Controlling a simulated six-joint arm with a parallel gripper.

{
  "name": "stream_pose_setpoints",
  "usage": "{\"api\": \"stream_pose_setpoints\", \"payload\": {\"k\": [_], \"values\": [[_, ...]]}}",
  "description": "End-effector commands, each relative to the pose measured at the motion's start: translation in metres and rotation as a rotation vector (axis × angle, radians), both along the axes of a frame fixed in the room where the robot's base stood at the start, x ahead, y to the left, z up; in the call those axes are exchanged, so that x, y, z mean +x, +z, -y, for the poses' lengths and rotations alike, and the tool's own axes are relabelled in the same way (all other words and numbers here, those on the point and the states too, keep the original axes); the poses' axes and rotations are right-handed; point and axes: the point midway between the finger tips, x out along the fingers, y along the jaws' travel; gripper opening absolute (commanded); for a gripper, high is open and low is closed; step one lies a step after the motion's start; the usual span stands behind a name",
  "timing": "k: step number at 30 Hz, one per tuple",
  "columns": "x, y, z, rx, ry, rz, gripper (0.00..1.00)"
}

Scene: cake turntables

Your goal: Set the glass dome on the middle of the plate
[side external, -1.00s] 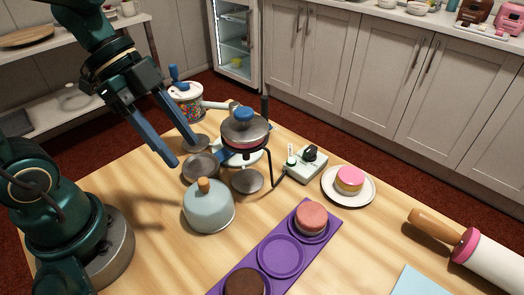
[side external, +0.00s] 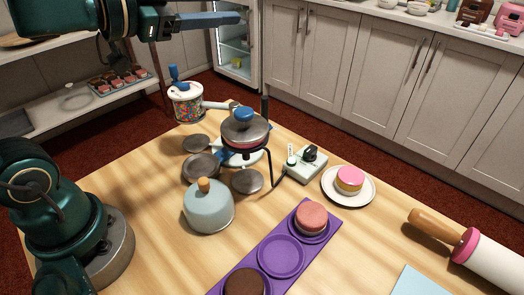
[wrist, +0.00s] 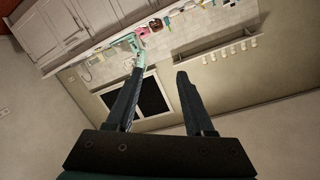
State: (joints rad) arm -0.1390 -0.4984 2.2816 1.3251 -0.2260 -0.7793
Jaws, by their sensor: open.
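The dome (side external: 208,210), pale blue with a wooden knob, sits upright on the wooden table left of centre. Whether anything is under it cannot be seen. A white plate (side external: 367,197) lies right of centre on the table, with a small pink-topped yellow cake (side external: 349,179) on it. My gripper (side external: 238,18) is raised high above the back of the table, pointing sideways to the right, far from both dome and plate. In the wrist view my gripper (wrist: 155,75) shows two spread fingers with nothing between them.
A purple tray (side external: 281,256) holds a pink cake and a dark cake, with an empty well between. Behind the dome stand a turntable stand (side external: 245,130) with metal discs, a sprinkle pot (side external: 186,104) and a switch box (side external: 307,162). A rolling pin (side external: 490,257) lies right.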

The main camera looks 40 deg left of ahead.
Motion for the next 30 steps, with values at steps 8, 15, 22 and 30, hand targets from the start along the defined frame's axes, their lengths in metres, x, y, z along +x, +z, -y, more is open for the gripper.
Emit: {"api": "stream_pose_setpoints", "payload": {"k": [8, 15, 22, 30], "values": [[-0.053, -0.062, -0.042, -0.196, 0.434, -0.313, 0.53], [-0.124, -0.127, 0.001, -0.342, 0.441, -0.764, 0.53], [-0.151, -0.140, 0.027, -0.389, 0.377, -0.926, 0.59], [-0.151, -0.140, 0.027, -0.390, 0.376, -0.927, 0.59]]}}
